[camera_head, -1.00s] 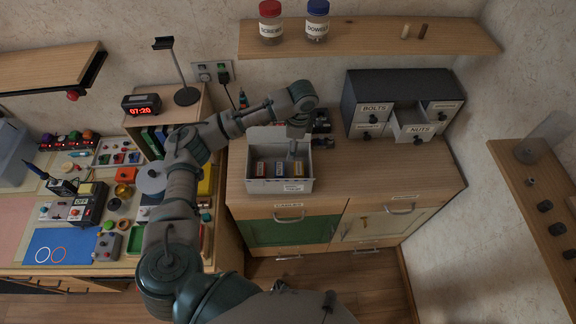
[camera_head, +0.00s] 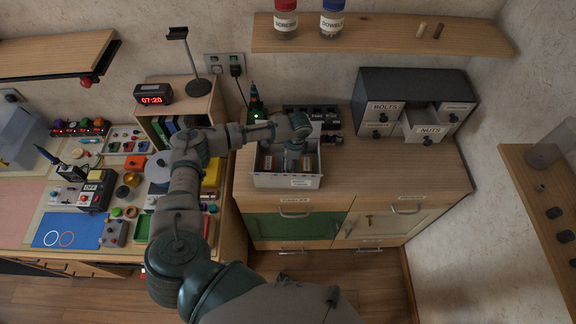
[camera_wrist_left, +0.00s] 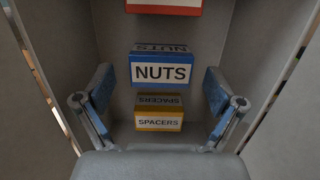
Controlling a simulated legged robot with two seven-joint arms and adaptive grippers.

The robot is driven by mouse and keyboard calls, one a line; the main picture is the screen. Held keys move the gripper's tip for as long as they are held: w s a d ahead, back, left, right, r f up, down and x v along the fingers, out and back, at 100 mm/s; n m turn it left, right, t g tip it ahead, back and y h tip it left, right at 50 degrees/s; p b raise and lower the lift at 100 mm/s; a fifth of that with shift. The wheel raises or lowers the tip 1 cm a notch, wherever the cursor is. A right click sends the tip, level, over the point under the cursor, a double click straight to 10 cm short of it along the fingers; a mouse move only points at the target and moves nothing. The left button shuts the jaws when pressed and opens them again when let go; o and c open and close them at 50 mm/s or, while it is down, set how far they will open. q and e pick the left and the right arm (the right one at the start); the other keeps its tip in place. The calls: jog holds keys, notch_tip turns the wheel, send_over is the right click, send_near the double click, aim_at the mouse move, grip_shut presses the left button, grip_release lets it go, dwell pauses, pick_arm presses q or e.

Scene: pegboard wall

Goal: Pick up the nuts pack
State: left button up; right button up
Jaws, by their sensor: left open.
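The nuts pack (camera_wrist_left: 161,72) is a small blue-edged box with a white NUTS label. It shows in the wrist view inside a grey open bin (camera_head: 287,181) on the cabinet. A yellow spacers pack (camera_wrist_left: 159,121) lies beside it, nearer my wrist, and a red pack (camera_wrist_left: 164,6) lies on its far side. My left gripper (camera_wrist_left: 157,88) is open, one finger on each side of the nuts pack, with gaps between. In the head view my left gripper (camera_head: 293,158) reaches down into the bin and hides the nuts pack. My right gripper is not in view.
The bin walls rise close around the gripper. A dark drawer unit (camera_head: 374,92) with a pulled-out NUTS drawer (camera_head: 427,129) stands to the right on the cabinet. A shelf with jars (camera_head: 332,20) hangs above. The cabinet top right of the bin is clear.

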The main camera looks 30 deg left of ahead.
pick_arm(q)
jog(key=shift+a+f, duration=0.15)
jog(key=shift+f, duration=0.5)
jog(key=shift+a+f, duration=0.15)
jog(key=shift+f, duration=0.45)
jog(key=shift+d+r, duration=0.1)
jog(key=c, duration=1.3)
